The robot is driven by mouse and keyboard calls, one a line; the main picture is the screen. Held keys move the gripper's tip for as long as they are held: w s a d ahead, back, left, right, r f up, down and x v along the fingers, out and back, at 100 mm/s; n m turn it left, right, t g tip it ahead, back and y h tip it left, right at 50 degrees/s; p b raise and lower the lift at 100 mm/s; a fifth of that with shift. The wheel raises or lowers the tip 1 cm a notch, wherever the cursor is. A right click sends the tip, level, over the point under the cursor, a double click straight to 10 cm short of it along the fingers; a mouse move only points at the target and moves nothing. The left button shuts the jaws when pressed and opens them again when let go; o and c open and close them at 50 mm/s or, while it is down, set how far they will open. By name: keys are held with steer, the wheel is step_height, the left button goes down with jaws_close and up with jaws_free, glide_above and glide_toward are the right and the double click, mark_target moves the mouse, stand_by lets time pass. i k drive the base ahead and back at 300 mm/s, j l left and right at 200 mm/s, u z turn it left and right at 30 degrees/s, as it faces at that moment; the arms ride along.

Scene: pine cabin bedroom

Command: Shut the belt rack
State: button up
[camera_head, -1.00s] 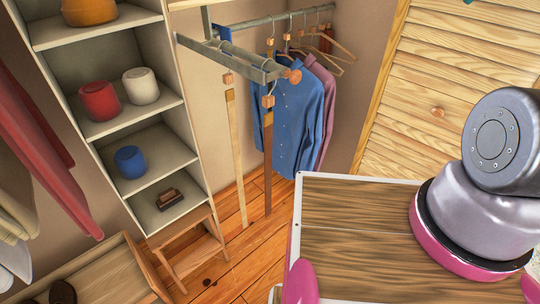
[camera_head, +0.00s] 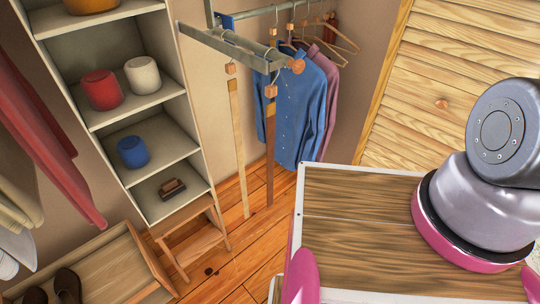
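The belt rack (camera_head: 222,44) is a grey metal pull-out rail in the upper middle of the head view. It sticks out from the closet wall beside the shelf tower, with a round orange-brown knob (camera_head: 297,66) at its front end. A light tan belt (camera_head: 237,150) and a darker brown belt (camera_head: 270,150) hang from it. The rack is extended and nothing of mine touches it. My gripper is not in view; only my arm's lower links and body show at the right and bottom.
A shelf tower (camera_head: 188,145) with jars stands left of the rack. Blue and pink shirts (camera_head: 301,110) hang behind it on a rod. A small wooden step stool (camera_head: 190,235) stands below the shelves. A slatted door (camera_head: 445,75) is at the right. Bare floor (camera_head: 240,240) shows under the belts.

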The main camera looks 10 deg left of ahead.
mark_target(280, 60)
steer(key=k+j+z, duration=0.15)
steer(key=k+j, duration=0.85)
